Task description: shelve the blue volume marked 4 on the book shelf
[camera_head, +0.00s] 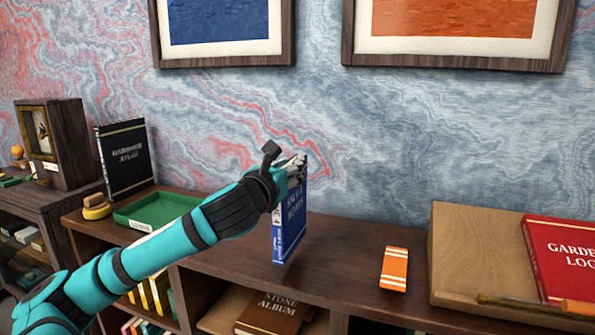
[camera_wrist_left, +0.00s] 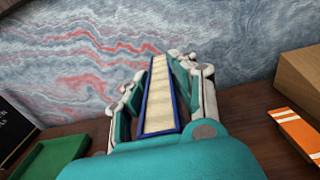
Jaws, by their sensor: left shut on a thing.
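The blue volume (camera_head: 290,222) is upright in the head view, its cover lettering partly readable; I cannot make out a 4 on it. My left gripper (camera_head: 291,172) is shut on its upper part, over the shelf unit's top. In the left wrist view the book's cream page edge and blue covers (camera_wrist_left: 160,103) show between the two fingers of my left gripper (camera_wrist_left: 160,92). Whether its lower end touches the wood is unclear. The book shelf's wooden top (camera_head: 345,250) runs across the view, with compartments below. My right gripper is not in view.
An orange striped block (camera_head: 394,269) lies right of the book. A wooden box (camera_head: 470,250) and a red book (camera_head: 565,255) are further right. A green tray (camera_head: 160,210) and a black book (camera_head: 124,158) stand left. A brown album (camera_head: 270,313) lies in a lower compartment.

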